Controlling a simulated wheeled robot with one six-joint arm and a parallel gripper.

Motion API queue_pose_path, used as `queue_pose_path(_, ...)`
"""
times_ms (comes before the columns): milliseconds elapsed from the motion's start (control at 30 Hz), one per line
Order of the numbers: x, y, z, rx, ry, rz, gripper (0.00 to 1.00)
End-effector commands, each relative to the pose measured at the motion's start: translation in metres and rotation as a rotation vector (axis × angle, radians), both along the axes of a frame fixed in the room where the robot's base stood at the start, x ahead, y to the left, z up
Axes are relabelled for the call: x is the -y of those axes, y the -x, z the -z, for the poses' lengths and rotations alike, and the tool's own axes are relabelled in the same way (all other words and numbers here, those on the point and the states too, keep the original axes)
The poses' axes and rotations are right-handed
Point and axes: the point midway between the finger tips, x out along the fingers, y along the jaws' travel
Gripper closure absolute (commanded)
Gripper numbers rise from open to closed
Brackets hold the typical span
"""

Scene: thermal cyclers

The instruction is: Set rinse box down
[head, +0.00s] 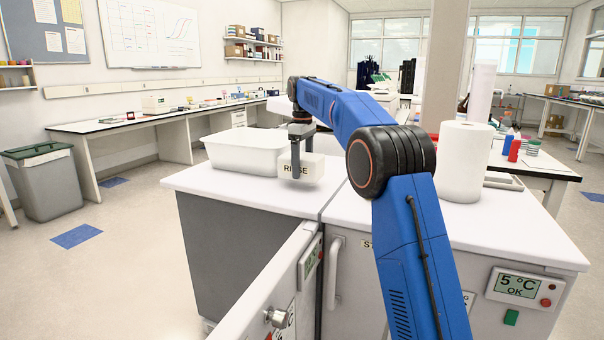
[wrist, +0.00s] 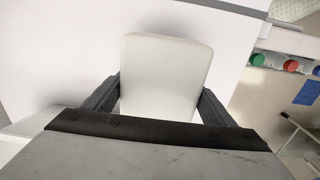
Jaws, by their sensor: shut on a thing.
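The rinse box (head: 312,168) is a small white box with "RINSE" lettering, partly covered by a gripper finger in the head view. My gripper (head: 296,172) is shut on it, with one dark finger on each side. In the wrist view the plain pale face of the rinse box (wrist: 165,75) sits between the two black fingers of my gripper (wrist: 160,98). The box is at the white worktop (head: 250,190) of the left cabinet, near its back right part. I cannot tell whether its underside touches the worktop.
A white tub (head: 245,150) stands left of the box, close by. A white paper roll (head: 463,162) stands on the right cabinet. A cabinet door (head: 270,290) stands open in front. The front left of the worktop is clear.

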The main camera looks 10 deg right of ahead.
Motion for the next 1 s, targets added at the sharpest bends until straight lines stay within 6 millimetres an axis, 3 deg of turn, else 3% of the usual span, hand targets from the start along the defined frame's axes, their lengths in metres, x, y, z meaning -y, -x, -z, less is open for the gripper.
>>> queue_pose_path(200,0.000,0.000,0.025,0.000,0.000,0.000,0.49)
queue_pose_path(567,0.000,0.000,0.029,0.000,0.000,0.000,0.49)
queue_pose_path(600,0.000,0.000,0.030,-0.001,-0.001,0.000,0.20)
queue_pose_path(667,0.000,0.000,0.030,0.000,0.000,0.000,0.05)
queue_pose_path(1000,0.000,0.000,0.028,0.000,0.000,0.000,0.03)
